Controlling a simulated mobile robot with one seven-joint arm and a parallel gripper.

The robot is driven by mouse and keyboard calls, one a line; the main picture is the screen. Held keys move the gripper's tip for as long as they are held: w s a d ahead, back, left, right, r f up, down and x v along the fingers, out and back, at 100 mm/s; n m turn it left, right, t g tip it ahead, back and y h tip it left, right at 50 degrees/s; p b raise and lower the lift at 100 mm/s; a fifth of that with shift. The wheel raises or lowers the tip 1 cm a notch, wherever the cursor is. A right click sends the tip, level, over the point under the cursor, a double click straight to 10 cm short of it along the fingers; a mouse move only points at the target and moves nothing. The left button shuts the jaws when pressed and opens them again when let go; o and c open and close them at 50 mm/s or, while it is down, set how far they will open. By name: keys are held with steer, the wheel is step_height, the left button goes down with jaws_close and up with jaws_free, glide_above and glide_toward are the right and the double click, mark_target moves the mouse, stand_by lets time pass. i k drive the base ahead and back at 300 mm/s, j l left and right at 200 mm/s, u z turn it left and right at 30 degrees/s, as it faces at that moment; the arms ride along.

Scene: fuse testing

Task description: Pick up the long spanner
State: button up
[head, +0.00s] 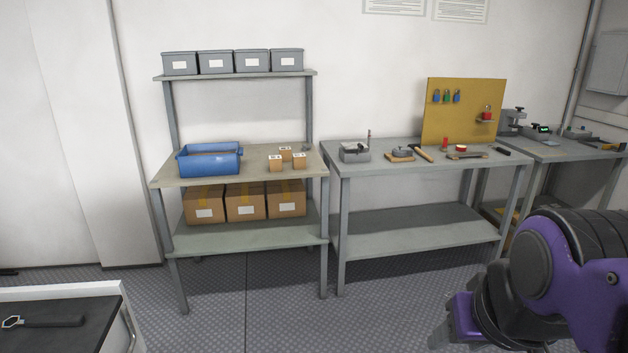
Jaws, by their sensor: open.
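A long dark tool with a bright, open-looking head (42,321) lies flat on a black-topped surface at the lower left; it looks like a spanner. A smaller flat grey tool (467,155) lies on the grey workbench (430,167) at the right; it may also be a spanner, but it is too small to tell. My purple and black arm fills the lower right corner.
The black top (85,312) belongs to a white cabinet or cart. A shelf bench holds a blue bin (210,159), small boxes and cartons. The right workbench carries a hammer (424,154), a vice-like device (354,152) and a yellow pegboard (463,112). The floor between is clear.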

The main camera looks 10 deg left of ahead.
mark_target(61, 321)
steer(key=i+u, duration=0.15)
steer(key=u, duration=0.25)
steer(key=i+l+u, duration=0.1)
steer(key=u, duration=0.25)
steer(key=i+l+u, duration=0.1)
steer(key=u, duration=0.3)
steer(key=i+l+u, duration=0.2)
steer(key=u, duration=0.25)
steer(key=i+l+u, duration=0.15)
steer(key=l+u, duration=0.25)
steer(key=l, duration=0.05)
